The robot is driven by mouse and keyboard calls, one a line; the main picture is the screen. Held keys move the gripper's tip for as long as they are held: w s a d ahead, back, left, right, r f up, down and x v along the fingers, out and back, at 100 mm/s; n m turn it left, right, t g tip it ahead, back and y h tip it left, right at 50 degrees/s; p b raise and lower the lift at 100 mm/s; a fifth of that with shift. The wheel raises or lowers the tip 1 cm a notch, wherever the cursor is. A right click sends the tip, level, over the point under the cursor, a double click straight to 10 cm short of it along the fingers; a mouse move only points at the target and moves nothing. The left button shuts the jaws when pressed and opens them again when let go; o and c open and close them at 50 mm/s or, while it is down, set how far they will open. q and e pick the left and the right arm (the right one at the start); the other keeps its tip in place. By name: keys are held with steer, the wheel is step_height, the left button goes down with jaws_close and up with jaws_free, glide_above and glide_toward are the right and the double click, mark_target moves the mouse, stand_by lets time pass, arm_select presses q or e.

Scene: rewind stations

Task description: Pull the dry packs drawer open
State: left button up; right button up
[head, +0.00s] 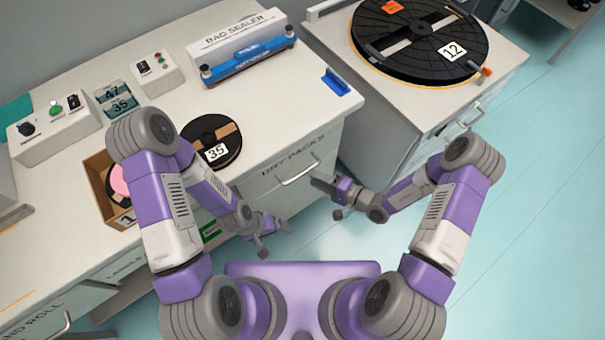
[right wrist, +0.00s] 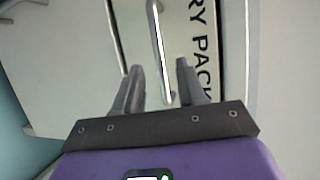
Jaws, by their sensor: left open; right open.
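The dry packs drawer (head: 268,177) is in the front of the white bench, with its name in dark letters along the top. It looks shut. Its metal bar handle (head: 299,173) also shows in the right wrist view (right wrist: 159,50), running down between my right gripper's fingers. My right gripper (head: 323,188) is open just in front of the handle. In the right wrist view the two fingers (right wrist: 160,85) stand apart on either side of the handle's lower end; I cannot tell whether they touch it. My left gripper (head: 275,238) is open and empty, lower and left, in front of the bench.
A reel marked 35 (head: 205,135), a bag sealer (head: 240,45) and a blue clip-like part (head: 335,82) are on the bench top. A cabinet with a large reel marked 12 (head: 420,40) stands at right. The floor at right is clear.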

mark_target(302, 173)
steer(key=b+x, duration=0.1)
steer(key=x, duration=0.4)
steer(key=shift+w+a+f, duration=0.15)
steer(key=shift+a, duration=0.25)
jaws_close()
